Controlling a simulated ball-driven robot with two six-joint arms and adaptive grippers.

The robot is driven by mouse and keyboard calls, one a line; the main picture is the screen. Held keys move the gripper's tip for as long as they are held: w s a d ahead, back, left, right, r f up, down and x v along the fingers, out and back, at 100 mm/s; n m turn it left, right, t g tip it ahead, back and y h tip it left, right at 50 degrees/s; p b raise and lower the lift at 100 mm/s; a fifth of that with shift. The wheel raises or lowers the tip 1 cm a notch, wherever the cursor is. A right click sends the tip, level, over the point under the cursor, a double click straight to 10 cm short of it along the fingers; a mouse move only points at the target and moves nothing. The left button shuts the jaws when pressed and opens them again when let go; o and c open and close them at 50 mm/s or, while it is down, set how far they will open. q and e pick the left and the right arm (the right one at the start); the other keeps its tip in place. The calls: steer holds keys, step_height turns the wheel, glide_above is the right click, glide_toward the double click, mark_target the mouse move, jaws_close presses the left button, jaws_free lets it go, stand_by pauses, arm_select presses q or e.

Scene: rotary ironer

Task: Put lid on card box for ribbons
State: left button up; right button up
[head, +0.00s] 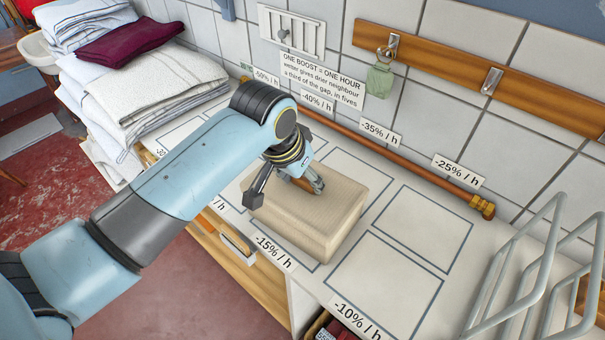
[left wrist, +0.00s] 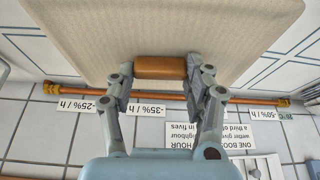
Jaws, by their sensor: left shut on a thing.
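A beige card box shape (head: 335,215) with a flat top sits over the counter's marked squares. Its top, the lid, bears a brown wooden handle (head: 302,184). My left gripper (head: 288,188) is above it, shut on this handle. The left wrist view shows the handle (left wrist: 160,67) between the fingers and the lid's beige surface (left wrist: 160,30) beyond it. No seam between lid and box shows clearly, so I cannot tell whether the lid rests fully on the box. My right gripper is not in view.
Outlined empty squares (head: 390,275) lie right of the box. A pale metal rack (head: 540,265) stands at the far right. A copper pipe (head: 400,160) runs along the tiled wall. Folded linens (head: 150,85) are stacked at the left. Rate labels (head: 275,253) line the counter edge.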

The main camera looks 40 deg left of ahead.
arm_select(q)
steer(key=shift+f, duration=0.15)
steer(key=o, duration=1.7)
steer(key=shift+r, duration=3.55)
jaws_close()
steer(key=shift+f, duration=0.1)
